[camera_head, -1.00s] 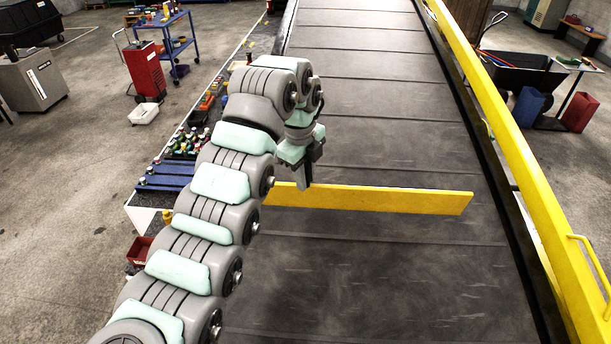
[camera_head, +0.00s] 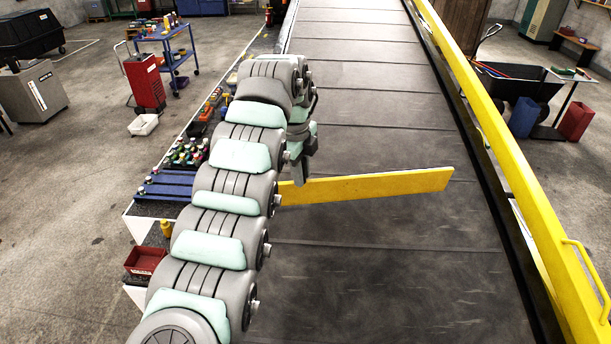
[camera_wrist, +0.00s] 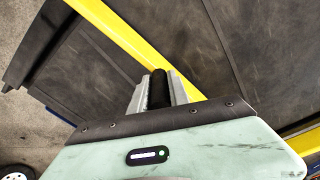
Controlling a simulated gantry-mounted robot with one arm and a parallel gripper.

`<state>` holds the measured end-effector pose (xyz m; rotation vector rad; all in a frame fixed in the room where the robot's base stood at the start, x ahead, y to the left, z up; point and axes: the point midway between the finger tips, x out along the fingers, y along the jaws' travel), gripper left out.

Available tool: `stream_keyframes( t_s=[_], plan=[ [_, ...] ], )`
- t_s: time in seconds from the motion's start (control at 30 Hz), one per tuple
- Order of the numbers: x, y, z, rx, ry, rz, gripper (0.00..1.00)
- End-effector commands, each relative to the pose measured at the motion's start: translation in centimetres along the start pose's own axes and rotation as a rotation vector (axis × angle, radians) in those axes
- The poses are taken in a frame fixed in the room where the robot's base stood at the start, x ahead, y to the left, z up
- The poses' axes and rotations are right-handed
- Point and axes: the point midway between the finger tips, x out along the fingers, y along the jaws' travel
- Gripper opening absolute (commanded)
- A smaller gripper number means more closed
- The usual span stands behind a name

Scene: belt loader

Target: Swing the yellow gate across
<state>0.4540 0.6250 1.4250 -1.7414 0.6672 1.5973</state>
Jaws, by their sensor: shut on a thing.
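The yellow gate (camera_head: 380,186) is a long flat bar standing over the dark belt (camera_head: 400,270). Its free end points right and slightly toward the far end of the belt. Its left end is hidden behind my arm. My gripper (camera_head: 299,178) is at the gate's visible left part, pointing down. In the wrist view the gate (camera_wrist: 122,40) runs diagonally from the upper left to my gripper (camera_wrist: 160,88). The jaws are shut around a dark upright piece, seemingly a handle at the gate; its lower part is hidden.
A yellow rail (camera_head: 500,150) runs along the belt's right side. A side table with small bottles (camera_head: 186,153) and blue strips (camera_head: 165,187) lies left of my arm. A red bin (camera_head: 146,260) sits nearer. The belt around the gate is clear.

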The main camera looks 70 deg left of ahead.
Motion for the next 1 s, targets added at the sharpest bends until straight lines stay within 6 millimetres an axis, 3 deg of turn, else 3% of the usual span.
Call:
stream_keyframes(
  t_s=[0.3, 0.33, 0.6, 1.0],
  plan=[
    [0.06, -0.03, 0.08, -0.005, 0.001, -0.001, 0.0],
    [0.06, -0.03, 0.08, -0.005, 0.001, -0.001, 0.23],
    [0.01, -0.06, 0.08, -0.004, 0.001, -0.002, 0.43],
    [-0.14, -0.11, 0.14, -0.005, -0.001, -0.004, 0.43]
  ],
)
